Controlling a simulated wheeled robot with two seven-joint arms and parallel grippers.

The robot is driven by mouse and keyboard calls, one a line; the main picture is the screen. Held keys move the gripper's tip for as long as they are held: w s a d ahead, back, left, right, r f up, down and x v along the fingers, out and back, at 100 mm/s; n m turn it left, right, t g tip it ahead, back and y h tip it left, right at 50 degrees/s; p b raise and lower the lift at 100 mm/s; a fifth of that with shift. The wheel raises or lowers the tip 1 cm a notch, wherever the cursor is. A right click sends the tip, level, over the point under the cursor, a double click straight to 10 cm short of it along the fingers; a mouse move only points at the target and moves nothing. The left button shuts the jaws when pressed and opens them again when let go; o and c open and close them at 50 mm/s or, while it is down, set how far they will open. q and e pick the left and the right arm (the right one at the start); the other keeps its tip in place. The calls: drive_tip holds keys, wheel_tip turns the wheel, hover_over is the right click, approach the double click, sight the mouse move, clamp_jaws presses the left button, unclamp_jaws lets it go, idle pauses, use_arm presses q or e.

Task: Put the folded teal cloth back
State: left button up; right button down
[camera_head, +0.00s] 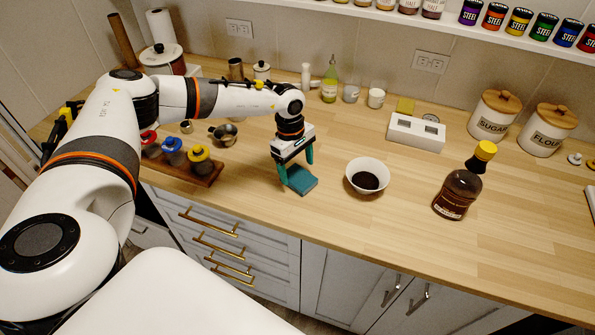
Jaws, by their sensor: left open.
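The folded teal cloth (302,181) is a small flat square lying on the wooden counter, near its front edge. My left gripper (297,172) points down right above the cloth, with its two teal fingers spread apart. One finger is at the cloth's left side and the other is at its far right side. Whether the fingers touch the cloth cannot be told. The gripper hides part of the cloth's far side. My right gripper is not in view.
A white bowl (366,181) with dark contents stands right of the cloth, then a brown bottle (457,194) with a yellow cap. A wooden rack (203,178) with coloured-lid jars is at left. A white box (416,133) stands behind. The counter front between bowl and bottle is clear.

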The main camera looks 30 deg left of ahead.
sight(293, 172)
use_arm(q)
wheel_tip(293, 172, up, 10)
drive_tip(key=a+b, duration=0.1)
drive_tip(key=b, duration=0.1)
drive_tip(key=shift+a, duration=0.2)
drive_tip(key=shift+w+d+f, duration=0.1)
drive_tip(key=shift+f, duration=0.05)
